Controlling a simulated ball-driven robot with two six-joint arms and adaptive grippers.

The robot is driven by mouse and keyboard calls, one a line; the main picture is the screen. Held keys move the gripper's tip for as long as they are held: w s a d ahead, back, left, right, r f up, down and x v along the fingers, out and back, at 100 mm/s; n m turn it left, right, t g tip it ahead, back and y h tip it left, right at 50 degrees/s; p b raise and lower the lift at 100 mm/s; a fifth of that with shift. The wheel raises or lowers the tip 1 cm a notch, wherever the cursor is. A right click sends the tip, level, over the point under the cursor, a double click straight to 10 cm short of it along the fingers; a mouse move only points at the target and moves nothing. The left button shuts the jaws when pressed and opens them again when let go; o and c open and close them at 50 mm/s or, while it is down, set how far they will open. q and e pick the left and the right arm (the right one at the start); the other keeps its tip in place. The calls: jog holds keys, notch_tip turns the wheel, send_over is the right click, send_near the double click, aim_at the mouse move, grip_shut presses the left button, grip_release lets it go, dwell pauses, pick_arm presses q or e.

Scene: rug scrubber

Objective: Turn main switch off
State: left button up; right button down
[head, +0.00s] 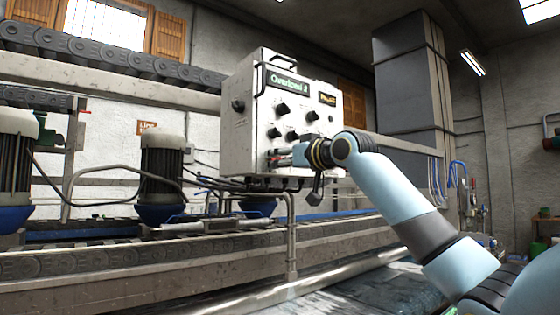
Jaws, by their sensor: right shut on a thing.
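A white control box (254,140) stands on a post in the middle of the head view. Its front carries several black knobs (281,108), a green display reading "Overload 2" (288,83) and a small amber display (327,99). A dark round knob (237,105) sits on its left side face. No label tells me which control is the main switch. My right gripper (283,158) is at the lower left of the front panel, shut on a small control there that its fingers and wrist mostly hide. My left gripper is out of view.
A conveyor line (150,255) with motors (163,170) runs behind and left of the box. A rail and post (291,235) stand below it. A large grey column (410,90) rises behind on the right. The space left of the box's side face looks free.

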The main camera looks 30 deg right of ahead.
jog(key=shift+r+n+p, duration=0.1)
jog(key=shift+n+p, duration=1)
jog(key=shift+n, duration=0.3)
jog(key=n+p, duration=0.2)
jog(key=n, duration=0.2)
jog(key=shift+n, duration=0.3)
jog(key=n+p, duration=0.1)
jog(key=n, duration=0.7)
jog(key=shift+d+p, duration=0.1)
jog(key=shift+p, duration=0.2)
jog(key=c, duration=1)
grip_release()
jog(key=shift+o, duration=0.2)
